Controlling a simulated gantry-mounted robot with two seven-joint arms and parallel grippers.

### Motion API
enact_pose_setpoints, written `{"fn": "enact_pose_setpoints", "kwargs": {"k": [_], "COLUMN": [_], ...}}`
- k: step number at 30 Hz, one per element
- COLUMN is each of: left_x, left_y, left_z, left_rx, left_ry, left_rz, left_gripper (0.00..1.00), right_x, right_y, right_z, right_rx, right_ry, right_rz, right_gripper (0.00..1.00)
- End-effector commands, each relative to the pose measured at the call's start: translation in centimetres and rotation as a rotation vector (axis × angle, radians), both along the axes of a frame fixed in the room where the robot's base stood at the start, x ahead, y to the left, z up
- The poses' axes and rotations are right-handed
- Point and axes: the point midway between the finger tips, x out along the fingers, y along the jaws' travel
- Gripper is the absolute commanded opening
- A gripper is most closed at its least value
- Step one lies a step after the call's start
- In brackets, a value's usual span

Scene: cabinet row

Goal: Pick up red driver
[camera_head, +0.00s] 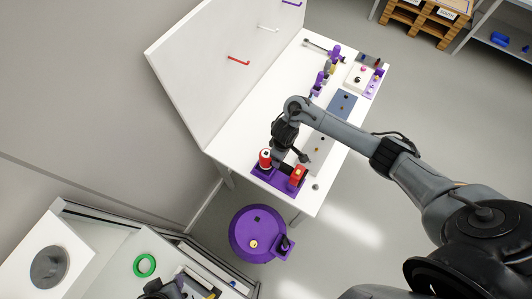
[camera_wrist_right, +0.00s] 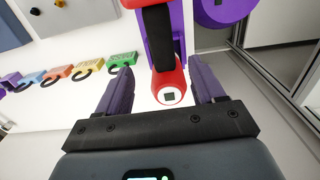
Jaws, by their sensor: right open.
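A red driver (camera_wrist_right: 172,84) with a black band and a round white end shows in the right wrist view, beside a purple holder (camera_wrist_right: 160,48). My right gripper (camera_wrist_right: 162,72) is open, with one purple finger on each side of the driver. I cannot tell if they touch it. In the head view my right gripper (camera_head: 283,158) is low over the purple holder (camera_head: 266,178) at the bench's near end. A red and white cylinder (camera_head: 265,158) and a red and yellow block (camera_head: 298,175) stand there. My left gripper (camera_head: 166,289) is partly cut off at the bottom edge; its fingers are unclear.
The white bench (camera_head: 318,197) has a white back panel with hooks. Grey panels and purple-held tools line it farther away. A green ring (camera_head: 145,265) lies at lower left. In the right wrist view, coloured tags (camera_wrist_right: 88,67) lie left of the driver.

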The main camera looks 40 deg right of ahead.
Motion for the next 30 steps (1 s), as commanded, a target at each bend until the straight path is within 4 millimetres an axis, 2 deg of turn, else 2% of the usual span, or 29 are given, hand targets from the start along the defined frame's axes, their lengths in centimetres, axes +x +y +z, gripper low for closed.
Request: {"fn": "enact_pose_setpoints", "kwargs": {"k": [3, 9, 17, 24, 30], "left_x": [0.0, 0.0, 0.0, 0.1, 0.1], "left_y": [0.1, 0.1, 0.1, -0.1, -0.1], "left_z": [-1.1, -1.8, -2.1, -2.8, -3.2], "left_rx": [0.002, 0.003, 0.002, -0.007, -0.008], "left_ry": [-0.001, -0.001, 0.0, -0.001, -0.001], "left_rz": [-0.001, -0.001, 0.002, 0.006, 0.008], "left_gripper": [0.51, 0.51, 0.51, 0.51, 0.51], "right_x": [-0.1, 0.0, 0.1, 0.4, 0.4], "right_y": [-0.1, 0.0, 0.1, 0.5, 0.4], "right_z": [-2.0, -4.3, -5.6, -8.7, -10.1], "right_rx": [0.0, 0.001, 0.0, -0.001, -0.002], "right_ry": [0.006, 0.004, 0.002, 0.004, 0.001], "right_rz": [-0.004, -0.003, -0.001, -0.002, -0.001], "right_gripper": [0.68, 0.68, 0.68, 0.68, 0.68]}}
